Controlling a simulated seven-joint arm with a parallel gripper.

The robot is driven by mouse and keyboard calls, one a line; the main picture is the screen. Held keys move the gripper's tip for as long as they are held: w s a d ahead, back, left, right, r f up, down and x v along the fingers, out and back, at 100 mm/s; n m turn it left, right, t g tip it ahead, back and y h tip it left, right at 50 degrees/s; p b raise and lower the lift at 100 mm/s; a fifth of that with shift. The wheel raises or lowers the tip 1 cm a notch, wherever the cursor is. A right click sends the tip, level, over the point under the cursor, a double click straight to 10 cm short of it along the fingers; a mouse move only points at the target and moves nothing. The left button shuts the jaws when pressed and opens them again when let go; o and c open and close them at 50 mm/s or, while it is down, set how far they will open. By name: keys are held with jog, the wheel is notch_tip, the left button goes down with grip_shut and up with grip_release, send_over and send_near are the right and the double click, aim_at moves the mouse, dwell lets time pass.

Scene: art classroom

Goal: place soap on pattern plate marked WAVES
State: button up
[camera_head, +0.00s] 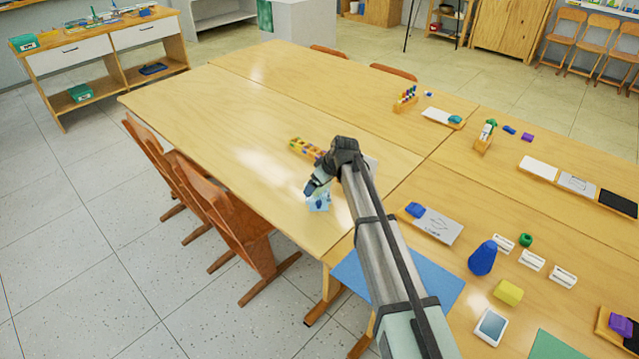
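My gripper (314,190) points down over the near edge of the left table, low above a small light-blue piece (319,204) with darker blue on it. Whether it touches or holds anything there is too small to tell. A grey plate (440,226) with faint dark marking lies on a wooden board to the right of my arm, a blue lump at its left end. I cannot read its marking, nor find the word WAVES on any plate. No piece is clearly the soap; a yellow block (508,292) lies at the lower right.
A yellow-orange tray with colored pieces (304,147) sits just behind my gripper. A blue mat (350,272) lies partly under my arm.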

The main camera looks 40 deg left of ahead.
jog(key=shift+f, duration=0.55)
jog(key=o, duration=0.8)
jog(key=shift+r, duration=0.3)
jog(key=v, duration=1.2)
jog(key=shift+r, duration=0.35)
